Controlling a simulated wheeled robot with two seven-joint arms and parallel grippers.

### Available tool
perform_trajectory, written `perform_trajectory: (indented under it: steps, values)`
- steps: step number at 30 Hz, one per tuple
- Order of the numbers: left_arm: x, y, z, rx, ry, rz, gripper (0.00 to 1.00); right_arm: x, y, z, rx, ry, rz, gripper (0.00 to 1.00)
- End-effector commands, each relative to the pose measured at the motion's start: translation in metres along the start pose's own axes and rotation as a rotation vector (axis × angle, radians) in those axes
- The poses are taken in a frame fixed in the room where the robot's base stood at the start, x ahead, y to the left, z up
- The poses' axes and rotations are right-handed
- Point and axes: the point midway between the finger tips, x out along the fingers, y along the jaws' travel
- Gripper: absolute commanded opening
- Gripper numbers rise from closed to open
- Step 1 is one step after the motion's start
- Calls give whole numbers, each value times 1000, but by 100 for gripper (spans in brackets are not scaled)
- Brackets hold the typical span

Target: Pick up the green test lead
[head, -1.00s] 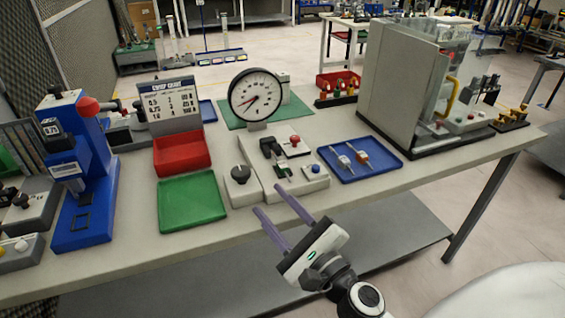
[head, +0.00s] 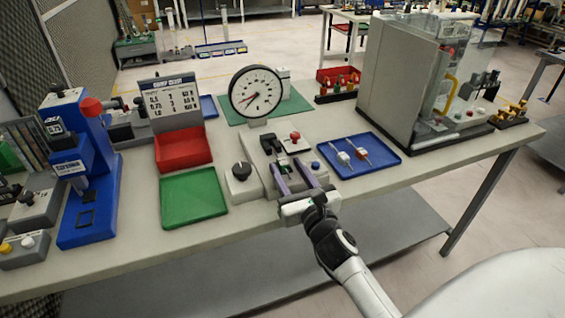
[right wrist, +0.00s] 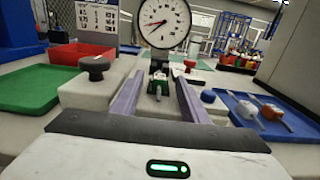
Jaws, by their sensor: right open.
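A small green piece, apparently the green test lead (right wrist: 158,98), sits at the black-and-grey fixture on the bench, in the middle of the right wrist view. In the head view it is largely hidden among my fingers and the fixture. My right gripper (head: 292,174) is open, with its two purple fingers pointing forward over the fixture's front. In the right wrist view its fingers (right wrist: 158,84) stand left and right of the green piece, with nothing seen clamped between them. My left gripper is not in view.
A blue tray (head: 388,170) with a white and an orange lead lies right of the fixture. A black knob box (head: 240,184), a green tray (head: 193,197) and a red bin (head: 183,150) stand left. A dial gauge (head: 256,92) rises behind; a grey cabinet (head: 396,88) stands right.

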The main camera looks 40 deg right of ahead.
Motion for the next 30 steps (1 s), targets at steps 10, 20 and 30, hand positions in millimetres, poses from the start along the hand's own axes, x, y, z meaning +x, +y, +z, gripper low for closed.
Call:
perform_trajectory:
  steps: [10,20,30]
  values:
    - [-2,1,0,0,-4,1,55,22,0,0,-1,0,1,41]
    - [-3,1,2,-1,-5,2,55,21,0,0,-1,0,1,0]
    - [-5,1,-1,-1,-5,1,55,22,0,8,-3,-3,2,0]
